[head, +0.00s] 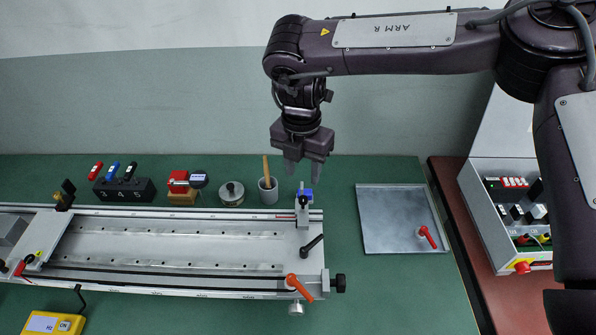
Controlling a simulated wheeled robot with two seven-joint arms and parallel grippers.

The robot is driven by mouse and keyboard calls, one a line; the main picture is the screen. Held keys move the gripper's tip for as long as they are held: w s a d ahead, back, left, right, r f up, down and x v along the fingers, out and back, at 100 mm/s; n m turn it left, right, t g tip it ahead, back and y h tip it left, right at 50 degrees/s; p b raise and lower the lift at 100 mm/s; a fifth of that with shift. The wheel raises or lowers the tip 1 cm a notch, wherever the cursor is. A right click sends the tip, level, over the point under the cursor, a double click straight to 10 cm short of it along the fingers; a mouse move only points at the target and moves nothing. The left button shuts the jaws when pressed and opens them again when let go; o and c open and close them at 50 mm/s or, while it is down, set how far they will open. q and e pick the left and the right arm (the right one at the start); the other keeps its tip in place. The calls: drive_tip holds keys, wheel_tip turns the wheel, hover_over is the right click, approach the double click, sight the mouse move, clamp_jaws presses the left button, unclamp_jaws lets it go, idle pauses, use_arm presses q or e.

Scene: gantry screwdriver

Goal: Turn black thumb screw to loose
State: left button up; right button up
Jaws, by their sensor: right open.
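A black ribbed knob (340,283), which looks like the black thumb screw, sticks out from the right end of the silver rail fixture (165,250). A black lever (313,243) and an orange-red lever (299,288) sit near that same end. My right gripper (303,168) points down with its two fingers apart and nothing between them. It hangs above and behind the small upright post with a blue part (304,199), apart from the black knob. My left gripper is not in view.
A grey tray (388,240) lies right. Bare green table surrounds the knob.

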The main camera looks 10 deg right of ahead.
sight(303, 198)
drive_tip(key=shift+w+f, duration=0.1)
drive_tip(key=shift+f, duration=0.15)
drive_tip(key=f, duration=0.2)
drive_tip(key=f+p, duration=0.1)
drive_tip(key=f, duration=0.3)
drive_tip(key=shift+s+d, duration=0.1)
drive_tip(key=shift+s, duration=0.15)
drive_tip(key=shift+f, duration=0.35)
drive_tip(key=shift+w+f, duration=0.1)
drive_tip(key=shift+f, duration=0.15)
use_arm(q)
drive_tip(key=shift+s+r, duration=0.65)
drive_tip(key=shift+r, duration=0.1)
use_arm(e)
clamp_jaws()
